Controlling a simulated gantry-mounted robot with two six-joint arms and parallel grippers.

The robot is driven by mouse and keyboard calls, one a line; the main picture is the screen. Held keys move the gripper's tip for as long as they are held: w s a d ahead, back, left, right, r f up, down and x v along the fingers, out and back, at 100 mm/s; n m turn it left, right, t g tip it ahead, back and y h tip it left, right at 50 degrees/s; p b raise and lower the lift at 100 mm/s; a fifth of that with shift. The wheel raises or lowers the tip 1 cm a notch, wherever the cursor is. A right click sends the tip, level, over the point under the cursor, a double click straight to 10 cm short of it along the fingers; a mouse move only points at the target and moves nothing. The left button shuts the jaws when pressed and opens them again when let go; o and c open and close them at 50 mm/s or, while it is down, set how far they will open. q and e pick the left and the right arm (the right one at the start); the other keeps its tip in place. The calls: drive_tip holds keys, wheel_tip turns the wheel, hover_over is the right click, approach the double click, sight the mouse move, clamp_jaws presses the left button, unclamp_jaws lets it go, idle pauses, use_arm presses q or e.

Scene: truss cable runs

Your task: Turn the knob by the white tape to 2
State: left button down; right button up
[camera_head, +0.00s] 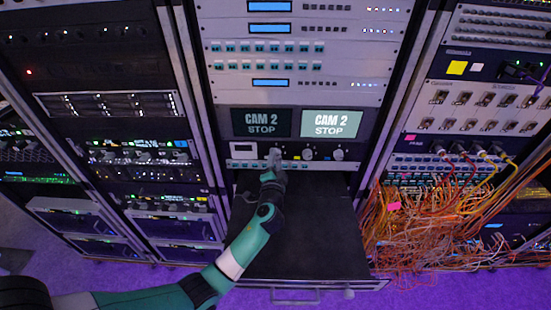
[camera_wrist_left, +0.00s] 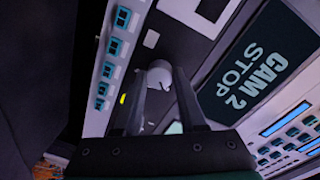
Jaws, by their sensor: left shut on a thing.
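A panel (camera_head: 240,163) with round knobs runs below two screens in the middle rack. My left gripper (camera_head: 275,158) reaches up to this panel from below and is shut on the leftmost knob, mostly hidden behind it in the head view. In the left wrist view the gripper (camera_wrist_left: 160,92) has its fingers on either side of the pale grey knob (camera_wrist_left: 159,74). Two more knobs, a middle one (camera_head: 308,154) and a right one (camera_head: 338,154), stand free. I cannot make out the white tape or the knob's setting clearly. My right gripper is not in view.
The left screen (camera_head: 262,122) is dark and the right screen (camera_head: 332,124) is bright; both read CAM 2 STOP. A black drawer or shelf (camera_head: 310,230) juts out below. Tangled orange cables (camera_head: 405,225) hang at the right rack. Blue-green buttons (camera_wrist_left: 118,45) show in the wrist view.

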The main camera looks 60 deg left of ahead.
use_arm(q)
drive_tip(key=shift+m, duration=0.4)
drive_tip(key=shift+c, duration=2.4)
unclamp_jaws()
drive_tip(key=p+v, duration=0.1)
drive_tip(key=v, duration=1)
drive_tip(key=shift+s+d, duration=0.15)
drive_tip(key=shift+d, duration=0.15)
